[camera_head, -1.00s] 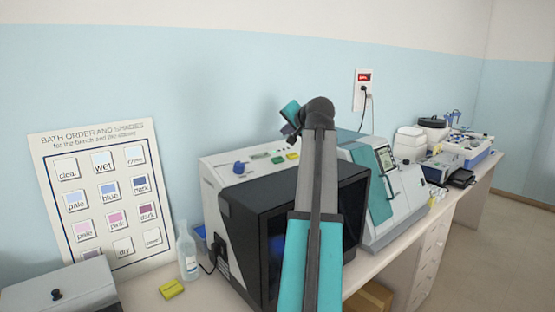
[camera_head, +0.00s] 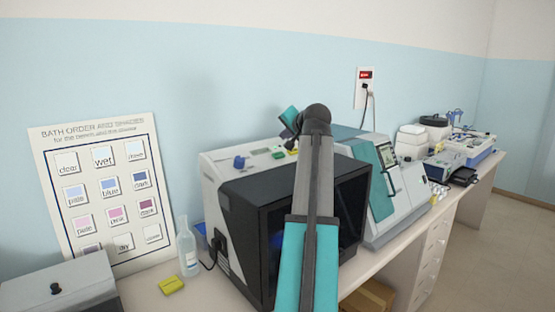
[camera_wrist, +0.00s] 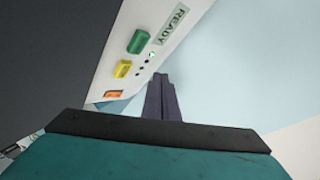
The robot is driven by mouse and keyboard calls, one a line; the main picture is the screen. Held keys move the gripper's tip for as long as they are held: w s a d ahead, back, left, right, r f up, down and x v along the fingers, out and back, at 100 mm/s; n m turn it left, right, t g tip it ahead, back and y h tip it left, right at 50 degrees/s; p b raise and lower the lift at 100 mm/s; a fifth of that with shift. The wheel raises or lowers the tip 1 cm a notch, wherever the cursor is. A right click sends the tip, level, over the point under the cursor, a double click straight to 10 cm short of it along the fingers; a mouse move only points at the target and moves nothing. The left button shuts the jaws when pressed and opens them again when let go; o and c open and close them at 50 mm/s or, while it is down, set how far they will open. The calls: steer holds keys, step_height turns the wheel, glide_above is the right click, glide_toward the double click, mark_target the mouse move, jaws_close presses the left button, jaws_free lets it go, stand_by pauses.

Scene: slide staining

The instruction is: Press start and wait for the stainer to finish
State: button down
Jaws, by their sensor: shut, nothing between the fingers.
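The stainer (camera_head: 222,170) is a pale machine with a large dark front hood (camera_head: 268,187), standing on the bench in the head view. In the wrist view its panel carries a green button (camera_wrist: 138,41), a yellow button (camera_wrist: 123,68) and an orange switch (camera_wrist: 113,94). A label (camera_wrist: 172,24) reads READY, and a small green light (camera_wrist: 152,54) is lit beside it. My gripper (camera_wrist: 161,80) is shut and empty, its tips close to the panel's edge, beside the buttons. I cannot tell whether it touches.
A chart of bath shades (camera_head: 103,195) leans on the wall at left. A clear bottle (camera_head: 187,250), a yellow block (camera_head: 171,284) and a grey box (camera_head: 60,288) stand near the stainer. Another machine (camera_head: 400,205) stands close on its right.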

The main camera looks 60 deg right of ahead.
mark_target(279, 155)
steer(key=shift+w+d+f+b, duration=0.1)
steer(key=shift+w+f+b, duration=0.2)
steer(key=shift+f, duration=0.45)
steer(key=shift+w+d+f+b, duration=0.1)
steer(key=shift+w+f+b, duration=0.2)
steer(key=shift+f, duration=0.45)
steer(key=shift+w+d+f+b, duration=0.1)
steer(key=shift+w+f+b, duration=0.2)
steer(key=shift+f, duration=0.45)
